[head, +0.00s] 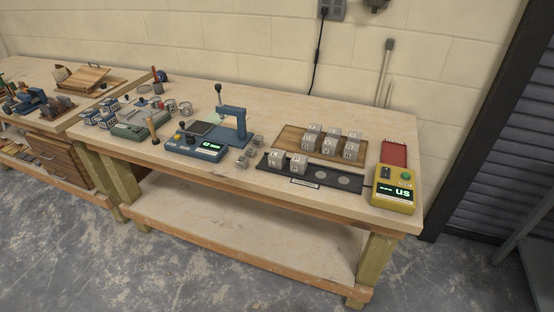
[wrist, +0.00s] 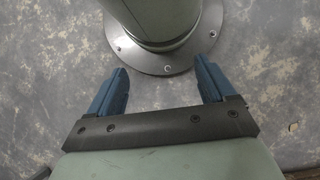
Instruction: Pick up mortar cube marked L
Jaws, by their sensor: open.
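Several grey mortar cubes (head: 327,145) stand close together on a wooden board at the right part of the bench. Two more grey cubes (head: 287,160) stand on the left part of a dark strip in front of the board. The marks on the cubes are too small to read, so I cannot tell which one is marked L. My gripper (wrist: 160,80) shows only in the wrist view. Its two blue fingers are wide apart with nothing between them. It is over the grey floor beside my own round base, with no cube in that view.
A yellow instrument (head: 394,188) with a lit display stands right of the cubes, a red pad (head: 394,154) behind it. A blue scale (head: 196,147) and blue stand (head: 236,122) are to the left. Small grey pieces (head: 249,152) lie between. The bench front edge (head: 270,194) is clear.

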